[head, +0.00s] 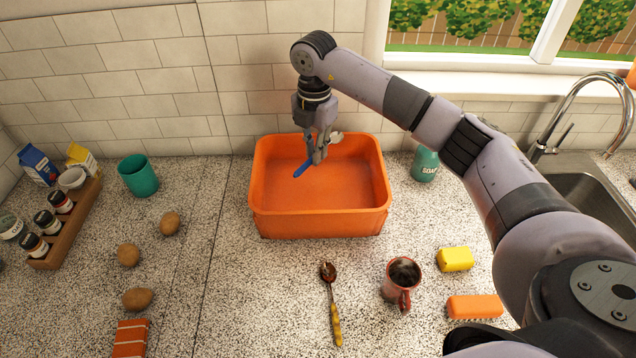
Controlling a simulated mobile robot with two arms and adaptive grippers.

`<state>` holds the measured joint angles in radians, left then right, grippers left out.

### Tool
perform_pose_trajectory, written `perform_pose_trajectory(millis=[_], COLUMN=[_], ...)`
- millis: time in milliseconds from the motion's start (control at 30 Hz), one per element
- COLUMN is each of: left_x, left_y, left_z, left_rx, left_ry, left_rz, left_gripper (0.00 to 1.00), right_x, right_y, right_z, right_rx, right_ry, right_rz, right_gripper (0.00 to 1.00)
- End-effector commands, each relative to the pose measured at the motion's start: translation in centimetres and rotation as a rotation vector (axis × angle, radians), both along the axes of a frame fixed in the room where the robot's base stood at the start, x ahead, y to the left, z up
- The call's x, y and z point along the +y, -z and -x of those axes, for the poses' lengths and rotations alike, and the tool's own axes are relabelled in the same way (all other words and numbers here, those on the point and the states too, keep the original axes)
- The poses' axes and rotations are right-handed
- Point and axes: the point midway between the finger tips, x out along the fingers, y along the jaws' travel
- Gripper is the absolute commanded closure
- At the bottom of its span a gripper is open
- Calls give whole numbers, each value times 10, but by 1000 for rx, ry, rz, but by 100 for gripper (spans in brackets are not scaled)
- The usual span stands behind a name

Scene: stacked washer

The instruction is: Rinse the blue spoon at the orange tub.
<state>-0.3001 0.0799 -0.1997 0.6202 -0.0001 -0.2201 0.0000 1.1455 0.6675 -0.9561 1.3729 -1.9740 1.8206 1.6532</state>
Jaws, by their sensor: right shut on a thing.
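The orange tub (319,222) stands on the speckled counter against the tiled wall. My right gripper (317,158) reaches down over the back part of the tub. It is shut on the blue spoon (302,170). The spoon's blue handle sticks out to the lower left of the fingers, and its pale bowl shows to the upper right. The fingers hide the middle of the spoon. I cannot tell how high the spoon is above the tub floor. My left gripper is not in view.
A spoon with a yellow handle (336,325) and a red mug (403,284) are in front of the tub. A teal cup (138,177) and potatoes (128,255) are left.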

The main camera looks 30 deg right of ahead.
Motion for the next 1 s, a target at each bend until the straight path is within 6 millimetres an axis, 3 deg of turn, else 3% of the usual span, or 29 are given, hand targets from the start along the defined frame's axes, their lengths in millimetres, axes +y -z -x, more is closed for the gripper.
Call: perform_pose_trajectory(millis=[267, 667, 1000], left_x=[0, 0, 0], left_y=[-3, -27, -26], left_z=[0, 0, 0], left_rx=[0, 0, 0], left_ry=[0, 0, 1], left_rz=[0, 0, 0], left_gripper=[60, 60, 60], right_x=[0, 0, 0], right_y=[-4, -40, -40], right_z=[0, 0, 0], right_rx=[-1, 0, 0], right_ry=[0, 0, 0], right_rz=[0, 1, 0], right_gripper=[100, 100, 100])
